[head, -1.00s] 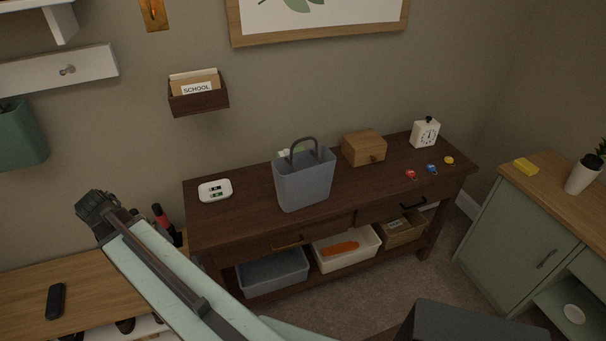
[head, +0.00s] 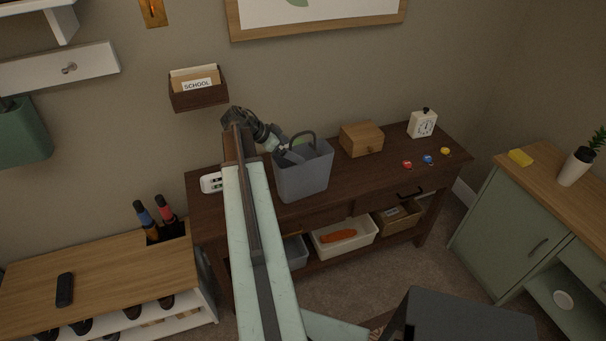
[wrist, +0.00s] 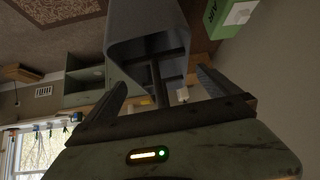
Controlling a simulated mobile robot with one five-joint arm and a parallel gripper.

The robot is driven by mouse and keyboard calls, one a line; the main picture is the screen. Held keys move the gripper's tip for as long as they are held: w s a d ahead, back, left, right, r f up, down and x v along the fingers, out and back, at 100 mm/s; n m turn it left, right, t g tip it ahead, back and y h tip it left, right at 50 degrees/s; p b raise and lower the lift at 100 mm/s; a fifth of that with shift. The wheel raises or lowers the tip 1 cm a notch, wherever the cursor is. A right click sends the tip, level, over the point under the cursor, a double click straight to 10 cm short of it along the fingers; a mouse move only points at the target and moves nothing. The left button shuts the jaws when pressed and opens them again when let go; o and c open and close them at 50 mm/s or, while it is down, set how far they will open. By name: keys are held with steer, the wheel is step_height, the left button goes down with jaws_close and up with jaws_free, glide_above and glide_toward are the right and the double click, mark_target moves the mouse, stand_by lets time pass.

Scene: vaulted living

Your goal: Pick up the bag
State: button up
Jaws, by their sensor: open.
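The grey bag (head: 304,178) stands upright on the dark wooden console table (head: 352,180), its dark arched handle (head: 303,134) raised. My gripper (head: 289,152) is at the bag's upper left edge, partly in front of its rim. In the wrist view the grey bag (wrist: 146,22) fills the upper middle, and a dark bar, apparently its handle, reaches down between my spread fingers (wrist: 160,92). My gripper is open and holds nothing. I cannot tell whether a finger touches the bag.
A wooden box (head: 361,139), a white clock (head: 422,124) and several small coloured items stand right of the bag. A white device (head: 211,183) lies left. A green box (wrist: 228,14) shows beside the bag. A letter holder (head: 199,92) hangs on the wall above.

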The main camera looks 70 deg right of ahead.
mark_target(300, 153)
steer(key=b+x, duration=0.3)
steer(key=x, duration=0.2)
steer(key=shift+s, duration=0.15)
steer(key=shift+r, duration=0.1)
steer(key=shift+c, duration=0.9)
steer(key=c, duration=1.6)
